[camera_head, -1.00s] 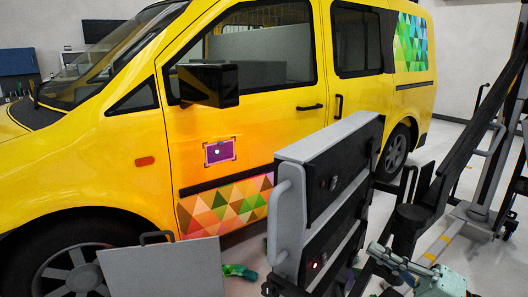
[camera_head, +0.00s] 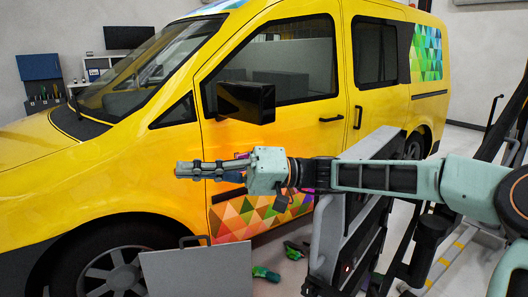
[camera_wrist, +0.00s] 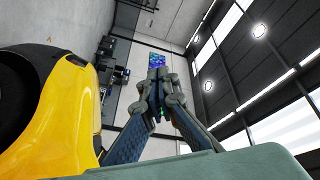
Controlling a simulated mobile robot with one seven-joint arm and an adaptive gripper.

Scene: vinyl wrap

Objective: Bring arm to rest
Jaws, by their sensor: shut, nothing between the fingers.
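My gripper (camera_head: 181,170) is shut and empty. In the head view it points left at the end of my arm, which reaches in from the right edge, in front of the yellow van's door. In the wrist view its fingers (camera_wrist: 158,80) are together, with the van's yellow body at the left and the ceiling at the right. The yellow van (camera_head: 330,120) fills much of the head view. A purple patch on its door is mostly hidden behind my gripper and wrist.
A grey panel with a handle (camera_head: 197,272) stands low in front of the van. A grey and black equipment case (camera_head: 330,240) stands below my forearm. Green objects (camera_head: 266,273) lie on the floor between them. A black lift frame (camera_head: 440,235) stands at the right.

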